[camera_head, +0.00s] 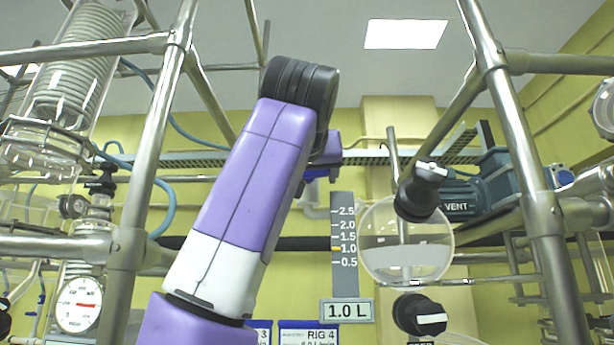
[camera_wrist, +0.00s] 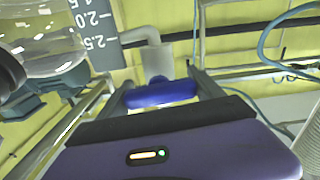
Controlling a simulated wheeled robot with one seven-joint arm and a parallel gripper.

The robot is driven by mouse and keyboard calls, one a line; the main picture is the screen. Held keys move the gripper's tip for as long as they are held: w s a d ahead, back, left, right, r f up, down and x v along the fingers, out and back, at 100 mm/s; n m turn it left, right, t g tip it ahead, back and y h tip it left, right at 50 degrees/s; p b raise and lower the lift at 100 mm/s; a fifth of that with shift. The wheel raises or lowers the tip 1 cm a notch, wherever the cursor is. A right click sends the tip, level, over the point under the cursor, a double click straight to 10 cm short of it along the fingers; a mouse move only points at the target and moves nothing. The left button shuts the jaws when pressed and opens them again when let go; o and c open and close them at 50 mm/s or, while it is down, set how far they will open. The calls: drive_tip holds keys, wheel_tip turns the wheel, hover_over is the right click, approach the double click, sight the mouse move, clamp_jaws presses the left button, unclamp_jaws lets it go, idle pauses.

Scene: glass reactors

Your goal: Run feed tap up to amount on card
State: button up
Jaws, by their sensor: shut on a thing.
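My gripper (camera_wrist: 161,90) is shut on a blue handle (camera_wrist: 160,94) in front of a pale pipe in the wrist view. In the head view my arm hides most of the gripper; a bit of the blue handle (camera_head: 318,173) shows beside it. A round glass vessel (camera_head: 408,222) holds pale liquid, its surface close to the 1.0 mark as seen from here. The grey scale (camera_head: 345,280) runs from 0.5 to 2.5, with an orange mark at 1.0. The card (camera_head: 346,311) below reads 1.0 L. A black knob labelled FEED (camera_head: 420,316) sits under the vessel.
A black VENT knob (camera_head: 420,190) is at the vessel's top. Metal frame posts (camera_head: 510,130) stand right and left (camera_head: 147,170) of my arm. A coiled glass condenser (camera_head: 70,90) and a gauge (camera_head: 80,303) are at left. A RIG 4 sign (camera_head: 309,336) is low in the middle.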

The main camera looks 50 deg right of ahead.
drive_tip(key=shift+m, duration=0.6)
drive_tip(key=o, duration=1.4)
drive_tip(key=shift+c, duration=0.2)
drive_tip(key=b+v, duration=0.3)
drive_tip(key=v, duration=0.4)
drive_tip(key=shift+s+a, duration=0.25)
drive_tip(key=shift+a, duration=0.05)
